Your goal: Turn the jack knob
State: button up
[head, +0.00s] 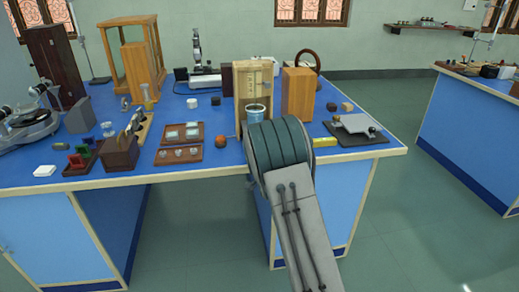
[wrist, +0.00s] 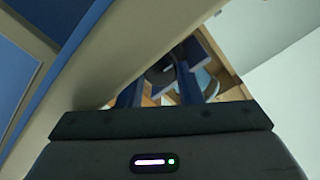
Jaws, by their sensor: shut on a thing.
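My gripper (wrist: 160,76) shows in the wrist view with its two dark fingers reaching in under a pale table edge. It is shut on a dark rounded part between the fingertips, which I take to be the jack knob (wrist: 160,72). In the head view my arm hides the gripper, the knob and the jack. A blue cup (head: 256,114) stands just beyond the arm, in front of a wooden case with a scale (head: 253,80). What the cup rests on is hidden.
The blue bench (head: 190,190) is crowded. A small orange-brown ball (head: 220,141) and a brown tray (head: 180,155) are left of my arm. A wooden block (head: 298,94), a yellow bar (head: 325,142) and a grey device on a dark mat (head: 357,126) are right.

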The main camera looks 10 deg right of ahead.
jog(key=shift+f+n+b, duration=0.15)
jog(key=shift+n+b, duration=0.15)
jog(key=shift+b, duration=0.2)
jog(key=n+b, duration=0.2)
jog(key=b, duration=0.2)
jog(key=shift+f+n, duration=0.1)
jog(key=shift+n, duration=0.3)
jog(key=n+b, duration=0.5)
jog(key=b, duration=0.1)
jog(key=shift+n, duration=0.3)
jog(key=n+b, duration=0.5)
jog(key=shift+a, duration=0.1)
jog(key=shift+r+n+b, duration=0.25)
jog(key=shift+n+b, duration=0.7)
jog(key=shift+n, duration=0.55)
jog(key=o, duration=0.7)
jog(key=shift+s, duration=0.1)
